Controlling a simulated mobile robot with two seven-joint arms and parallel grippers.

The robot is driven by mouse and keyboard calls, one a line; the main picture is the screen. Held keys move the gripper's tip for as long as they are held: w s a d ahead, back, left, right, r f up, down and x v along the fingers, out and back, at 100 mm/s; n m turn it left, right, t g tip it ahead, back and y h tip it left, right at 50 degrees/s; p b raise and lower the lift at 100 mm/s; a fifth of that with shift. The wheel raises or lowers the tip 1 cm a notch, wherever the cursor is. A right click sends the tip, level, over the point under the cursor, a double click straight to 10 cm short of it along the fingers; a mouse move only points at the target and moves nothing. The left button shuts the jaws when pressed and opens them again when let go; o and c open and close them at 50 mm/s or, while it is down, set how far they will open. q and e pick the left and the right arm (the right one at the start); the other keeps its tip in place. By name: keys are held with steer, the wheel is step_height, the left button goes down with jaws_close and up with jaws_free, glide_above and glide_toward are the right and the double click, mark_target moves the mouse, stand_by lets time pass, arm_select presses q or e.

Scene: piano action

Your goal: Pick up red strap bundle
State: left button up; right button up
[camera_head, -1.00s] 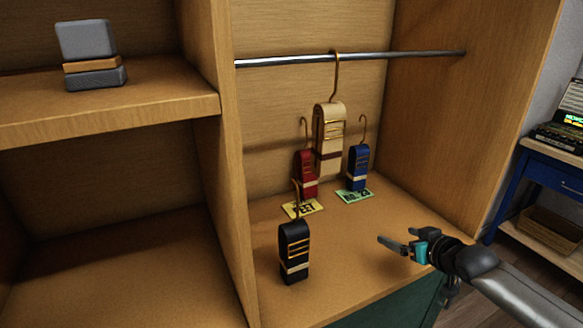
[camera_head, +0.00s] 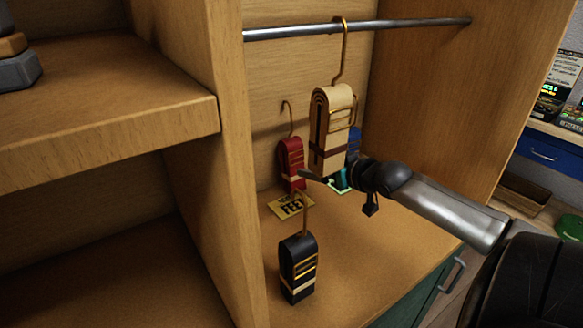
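The red strap bundle (camera_head: 291,164) stands upright on the cabinet floor near the back wall, with a brass hook on top and a pale band low down. A yellow tag (camera_head: 290,204) lies in front of it. My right gripper (camera_head: 305,175) reaches in from the right, below the hanging tan bundle. One dark fingertip shows close to the red bundle's lower right side; I cannot tell if it touches. The rest of the gripper is partly hidden behind the tan bundle, so its opening does not show. My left gripper is not in view.
A tan strap bundle (camera_head: 332,130) hangs from the metal rod (camera_head: 400,26) just above my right gripper. A black bundle (camera_head: 298,268) stands in front. A wooden divider (camera_head: 205,180) bounds the left side.

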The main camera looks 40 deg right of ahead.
mark_target(297, 163)
steer(key=b+x, duration=0.1)
steer(key=x, duration=0.4)
steer(key=shift+b, duration=0.35)
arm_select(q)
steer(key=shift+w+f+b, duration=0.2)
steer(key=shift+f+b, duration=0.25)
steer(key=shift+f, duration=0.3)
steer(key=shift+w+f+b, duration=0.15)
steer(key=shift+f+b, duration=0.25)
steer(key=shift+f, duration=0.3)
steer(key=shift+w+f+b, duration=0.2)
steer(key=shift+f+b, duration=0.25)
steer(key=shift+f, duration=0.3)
arm_select(e)
steer(key=shift+x, duration=3.5)
steer(key=shift+f, duration=0.1)
jaws_close()
